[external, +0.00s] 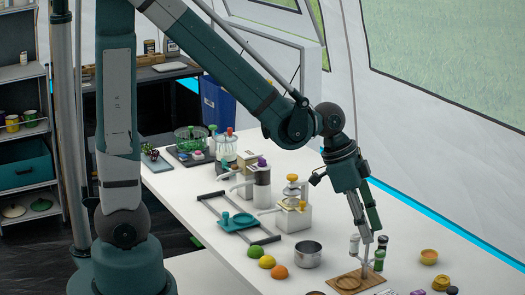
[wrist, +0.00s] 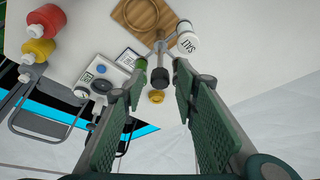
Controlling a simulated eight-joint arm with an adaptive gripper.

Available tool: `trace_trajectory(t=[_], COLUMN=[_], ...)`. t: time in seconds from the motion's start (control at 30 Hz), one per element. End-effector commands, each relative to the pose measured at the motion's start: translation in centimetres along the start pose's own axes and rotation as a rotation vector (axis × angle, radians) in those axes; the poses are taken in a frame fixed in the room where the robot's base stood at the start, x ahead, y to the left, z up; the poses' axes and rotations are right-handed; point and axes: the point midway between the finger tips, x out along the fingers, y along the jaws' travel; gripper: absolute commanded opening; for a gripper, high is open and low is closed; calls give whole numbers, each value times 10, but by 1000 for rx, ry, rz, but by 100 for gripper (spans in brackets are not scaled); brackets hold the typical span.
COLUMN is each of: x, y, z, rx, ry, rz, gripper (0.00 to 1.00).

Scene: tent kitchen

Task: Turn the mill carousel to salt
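The mill carousel (external: 366,262) stands at the edge of a wooden board near the table's right side, with mills around a pale post. A white mill (external: 354,244) is on its left; in the wrist view this white mill (wrist: 187,45) carries lettering that looks like "SALT". A green mill (external: 379,261) and a grey-topped mill (external: 382,242) are on the right. My gripper (external: 366,237) points down just above the carousel. In the wrist view my gripper (wrist: 160,80) is open, and a dark round-topped piece (wrist: 159,77) shows between its fingertips; contact cannot be told.
The wooden board (external: 348,283) lies in front. A metal pot (external: 308,254) and green, yellow and orange domes stand left. An orange bowl (external: 429,256) and yellow piece (external: 441,283) are right. A white and yellow machine (external: 293,208) stands behind. Clear table lies between the carousel and the pot.

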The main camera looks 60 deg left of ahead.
Motion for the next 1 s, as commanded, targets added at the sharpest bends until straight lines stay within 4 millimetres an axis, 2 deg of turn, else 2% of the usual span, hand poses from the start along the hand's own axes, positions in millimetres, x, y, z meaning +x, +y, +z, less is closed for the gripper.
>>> trace_trajectory(t=[0.03,0.23,0.67,1.0], x=[0,0,0,-1], y=[0,0,0,2], z=[0,0,0,-1], rx=[0,0,-36,-191], ry=[0,0,0,1], rz=[0,0,-16,-79], gripper=[28,3,3,3])
